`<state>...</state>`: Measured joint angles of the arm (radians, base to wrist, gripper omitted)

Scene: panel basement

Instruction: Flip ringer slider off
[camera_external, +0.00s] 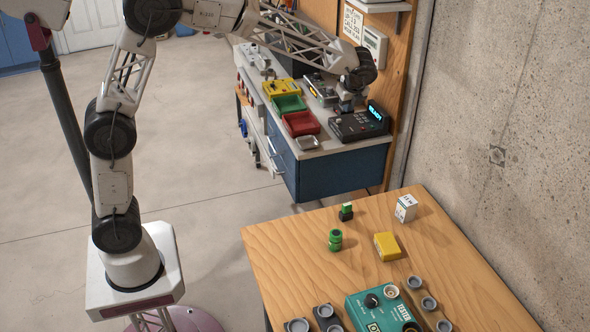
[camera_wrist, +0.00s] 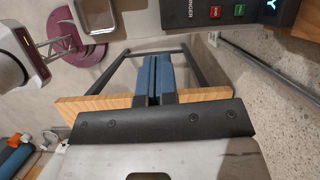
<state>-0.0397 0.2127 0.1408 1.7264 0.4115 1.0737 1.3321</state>
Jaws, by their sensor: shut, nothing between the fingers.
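The black device (camera_external: 360,124) with a lit cyan display (camera_external: 376,112) stands at the right end of the far workbench. In the wrist view, part of its black panel (camera_wrist: 226,22) shows at the top edge, with lettering that seems to end in "INGER", a red button (camera_wrist: 215,12) and a green button (camera_wrist: 239,10). I cannot make out the slider in either view. My gripper (camera_wrist: 153,80) is shut and empty, its blue fingertips together. In the external view, the arm reaches down to the device's back left, and the fingertips are too small to tell whether they touch.
Red tray (camera_external: 301,124), green tray (camera_external: 289,105) and yellow tray (camera_external: 281,88) stand left of the device, with a small metal dish (camera_external: 308,143) in front. A wooden panel (camera_external: 402,85) rises behind. A wooden table (camera_external: 290,245) with small items is nearer the external camera.

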